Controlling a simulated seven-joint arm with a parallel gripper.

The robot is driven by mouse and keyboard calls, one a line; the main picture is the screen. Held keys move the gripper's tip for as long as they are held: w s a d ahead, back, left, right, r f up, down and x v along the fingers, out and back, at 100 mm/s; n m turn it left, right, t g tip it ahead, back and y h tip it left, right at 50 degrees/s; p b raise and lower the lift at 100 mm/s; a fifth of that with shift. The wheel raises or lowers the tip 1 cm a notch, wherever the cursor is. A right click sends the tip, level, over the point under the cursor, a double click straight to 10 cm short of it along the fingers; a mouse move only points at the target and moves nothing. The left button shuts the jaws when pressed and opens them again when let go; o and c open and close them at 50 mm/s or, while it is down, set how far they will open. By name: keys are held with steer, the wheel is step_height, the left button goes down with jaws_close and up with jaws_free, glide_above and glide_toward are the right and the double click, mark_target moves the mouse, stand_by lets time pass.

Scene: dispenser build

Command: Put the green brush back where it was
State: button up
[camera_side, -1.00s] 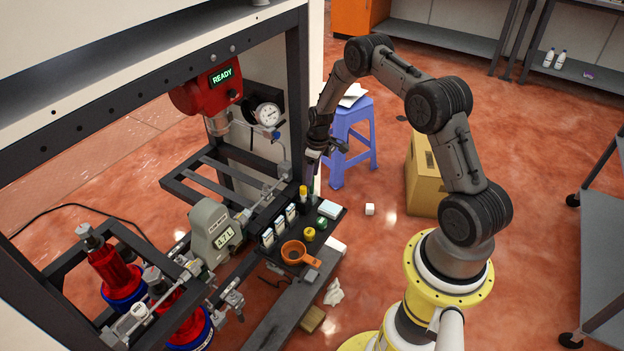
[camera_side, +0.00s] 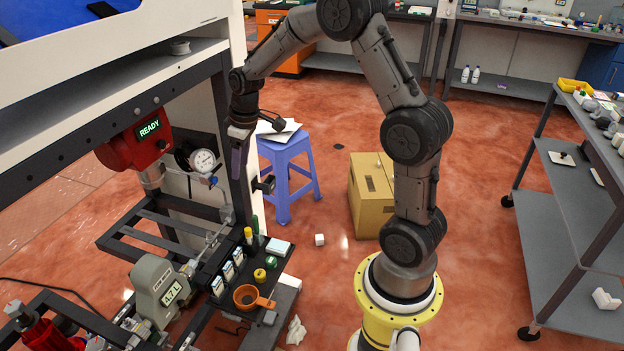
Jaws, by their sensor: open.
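A slim upright green item (camera_side: 255,224), which looks like the green brush, stands at the far end of the dark tray (camera_side: 284,262). It is small in this view, and its base is partly hidden. The fingertips are dark and hard to make out.
A yellow-topped item (camera_side: 248,235), several small white boxes (camera_side: 228,271), a yellow round piece (camera_side: 260,275) and an orange funnel (camera_side: 247,297) crowd the tray. The dark frame post (camera_side: 224,115) stands close to my gripper. A purple stool (camera_side: 285,165) is behind.

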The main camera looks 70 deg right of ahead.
steer(key=s+a+r+t, duration=0.1)
steer(key=s+a+r, duration=0.5)
steer(key=r, duration=0.2)
steer(key=s+a+r, duration=0.1)
steer(key=s+a, duration=0.2)
steer(key=s, duration=0.3)
steer(key=s+a+r+m+t, duration=0.1)
steer(key=s+a, duration=0.2)
steer(key=s, duration=0.4)
steer(key=s+a+r+t, duration=0.1)
steer(key=s+a+r, duration=0.1)
steer(key=s, duration=0.4)
steer(key=shift+s+a, duration=0.15)
steer(key=shift+a, duration=0.25)
